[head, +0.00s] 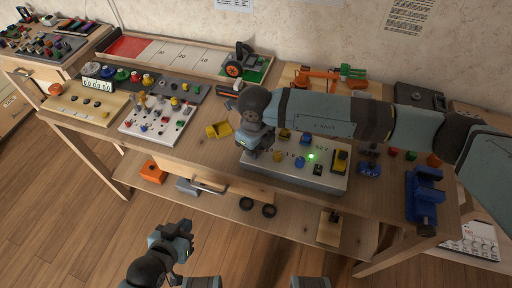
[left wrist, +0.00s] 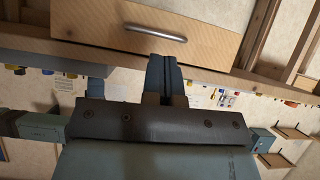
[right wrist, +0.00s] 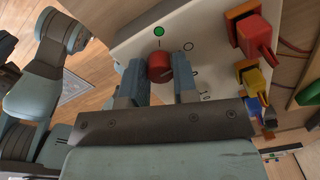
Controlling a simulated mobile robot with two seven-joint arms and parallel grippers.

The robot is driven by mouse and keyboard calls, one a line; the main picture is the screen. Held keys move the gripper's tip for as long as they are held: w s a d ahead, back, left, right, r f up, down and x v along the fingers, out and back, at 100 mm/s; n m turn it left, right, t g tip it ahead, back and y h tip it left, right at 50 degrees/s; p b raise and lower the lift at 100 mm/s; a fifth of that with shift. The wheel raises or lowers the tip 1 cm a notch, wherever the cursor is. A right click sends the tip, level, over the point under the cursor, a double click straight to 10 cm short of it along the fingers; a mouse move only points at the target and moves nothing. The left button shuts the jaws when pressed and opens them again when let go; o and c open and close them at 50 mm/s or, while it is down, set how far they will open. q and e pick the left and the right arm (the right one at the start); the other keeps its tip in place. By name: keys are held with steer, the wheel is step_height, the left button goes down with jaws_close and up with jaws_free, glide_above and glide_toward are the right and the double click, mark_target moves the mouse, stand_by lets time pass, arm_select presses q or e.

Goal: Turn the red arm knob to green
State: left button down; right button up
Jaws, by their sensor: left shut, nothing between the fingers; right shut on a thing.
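The red arm knob (right wrist: 159,66) sits on a pale control panel (right wrist: 125,45) in the right wrist view. My right gripper (right wrist: 159,78) is shut on it, one finger on each side. In the head view my right gripper (head: 250,150) is at the panel's left end (head: 285,178) and hides the knob. My left gripper (head: 182,232) is shut and empty, low in front of the bench; its closed fingers (left wrist: 162,76) show in the left wrist view.
The panel also has a lit green lamp (head: 310,156) and a yellow switch (head: 339,161). A blue vise (head: 425,198) is at the right. A drawer handle (left wrist: 155,33) faces my left gripper.

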steer(key=shift+f+n+b, duration=0.2)
steer(key=shift+n+b, duration=1.8)
steer(key=shift+n, duration=0.1)
steer(key=n+b, duration=0.3)
steer(key=n, duration=0.1)
steer(key=shift+b, duration=0.35)
arm_select(q)
steer(key=shift+w+d+f+t+h+b, duration=0.2)
steer(key=shift+d+f+t+b, duration=0.15)
steer(key=shift+f+b, duration=0.1)
steer(key=shift+w+d+f+t+h+b, duration=0.15)
steer(key=shift+d+f+t+h+b, duration=0.1)
steer(key=shift+d+f+b, duration=0.15)
arm_select(e)
steer(key=shift+r+n, duration=0.15)
steer(key=shift+n, duration=0.95)
steer(key=o, duration=0.9)
steer(key=shift+r, duration=0.1)
steer(key=shift+o, duration=0.2)
